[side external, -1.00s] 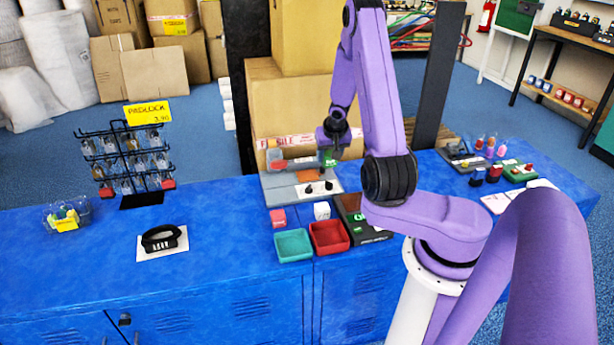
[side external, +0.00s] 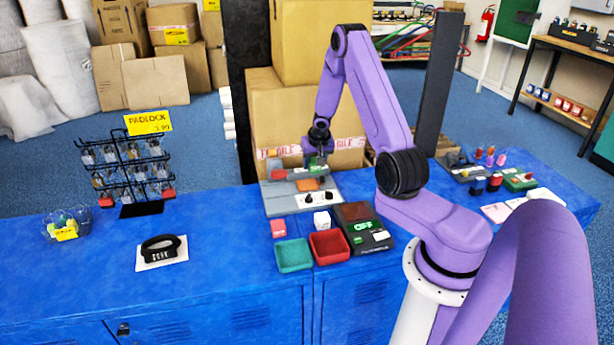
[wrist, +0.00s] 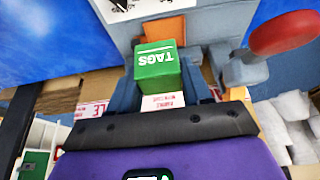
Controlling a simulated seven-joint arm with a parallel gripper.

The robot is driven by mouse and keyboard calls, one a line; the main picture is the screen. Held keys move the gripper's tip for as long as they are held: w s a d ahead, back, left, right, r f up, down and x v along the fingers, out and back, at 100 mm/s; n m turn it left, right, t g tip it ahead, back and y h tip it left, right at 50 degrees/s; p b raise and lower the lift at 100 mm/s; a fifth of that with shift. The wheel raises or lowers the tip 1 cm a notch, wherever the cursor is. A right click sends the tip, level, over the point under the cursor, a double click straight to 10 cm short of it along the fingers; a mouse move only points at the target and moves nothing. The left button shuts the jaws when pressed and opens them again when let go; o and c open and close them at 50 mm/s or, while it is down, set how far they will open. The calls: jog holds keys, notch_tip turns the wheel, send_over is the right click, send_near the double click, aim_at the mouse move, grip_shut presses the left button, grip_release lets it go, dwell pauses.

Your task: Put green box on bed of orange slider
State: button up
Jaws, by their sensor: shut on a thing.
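My gripper (wrist: 168,95) is shut on the green box (wrist: 156,70), which has a white "TAGS" label facing the wrist camera. In the side view my gripper (side external: 316,161) is over the back of the grey machine, and the green box shows only as a small dark green patch. The orange slider (wrist: 166,29) lies just beyond the box in the wrist view, partly covered by it. In the side view the orange slider (side external: 308,184) sits on the grey machine, in front of and below my gripper. The gap between box and slider is hard to judge.
A red knob (wrist: 285,33) on a grey arm stands beside the slider. Teal (side external: 293,255) and red (side external: 329,247) trays, a white cube (side external: 322,219) and a dark "OFF" unit (side external: 363,228) are in front. Cartons (side external: 270,115) stand behind the blue counter.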

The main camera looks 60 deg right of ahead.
jog(key=shift+w+d+f, duration=0.15)
jog(key=shift+w+d, duration=0.05)
jog(key=shift+w, duration=0.05)
jog(key=w+d+f, duration=0.1)
jog(key=f, duration=0.1)
jog(key=w+d+f, duration=0.1)
jog(key=w+f, duration=0.2)
jog(key=shift+d+f, duration=0.35)
jog(key=shift+d, duration=0.05)
jog(key=shift+w+d+f, duration=0.1)
jog(key=shift+w+f, duration=0.05)
jog(key=shift+f, duration=1.55)
jog(key=shift+f, duration=0.15)
jog(key=o, duration=1.1)
jog(key=shift+o, duration=0.2)
